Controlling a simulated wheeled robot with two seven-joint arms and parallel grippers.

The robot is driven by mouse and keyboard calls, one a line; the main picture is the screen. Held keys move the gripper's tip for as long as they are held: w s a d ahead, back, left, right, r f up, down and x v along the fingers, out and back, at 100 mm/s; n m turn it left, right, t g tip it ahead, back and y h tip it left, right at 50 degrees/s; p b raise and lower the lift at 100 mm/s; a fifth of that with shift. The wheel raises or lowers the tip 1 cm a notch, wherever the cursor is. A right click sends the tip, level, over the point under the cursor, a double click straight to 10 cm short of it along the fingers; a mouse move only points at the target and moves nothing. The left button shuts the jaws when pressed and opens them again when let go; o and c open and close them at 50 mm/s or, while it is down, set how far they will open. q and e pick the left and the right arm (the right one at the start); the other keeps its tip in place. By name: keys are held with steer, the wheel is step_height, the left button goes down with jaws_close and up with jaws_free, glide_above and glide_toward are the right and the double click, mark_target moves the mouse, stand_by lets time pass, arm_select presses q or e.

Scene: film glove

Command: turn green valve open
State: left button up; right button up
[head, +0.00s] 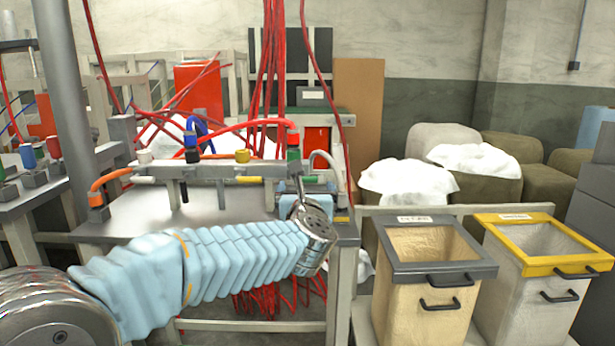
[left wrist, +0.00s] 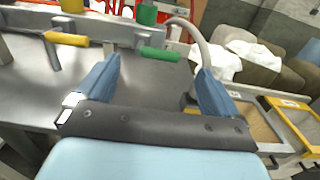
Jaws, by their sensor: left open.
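The green valve has a green lever handle (head: 306,180) under a green fitting (head: 293,152) at the right end of the grey manifold bar (head: 220,169). In the left wrist view the handle (left wrist: 160,53) lies sideways, just beyond and between my fingertips. The green fitting (left wrist: 147,14) stands above it. My left gripper (head: 298,190) is at the bar's right end, partly hidden by its own wrist in the head view. Its two blue fingers (left wrist: 158,68) are spread apart with nothing between them. Contact with the handle does not show. My right gripper is out of view.
A yellow handle (left wrist: 66,39) sits left of the green one. A grey hose (left wrist: 190,35) curves down close to my right-hand finger. The metal table (head: 135,215) is mostly bare. Two bins, grey-rimmed (head: 428,267) and yellow-rimmed (head: 540,262), stand at right.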

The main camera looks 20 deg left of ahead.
mark_target(306, 180)
arm_select(q)
steer(key=p+x, duration=0.1)
steer(key=x, duration=0.6)
steer(key=shift+w, duration=0.15)
steer(key=c, duration=0.9)
steer(key=shift+f, duration=0.1)
steer(key=shift+c, duration=0.2)
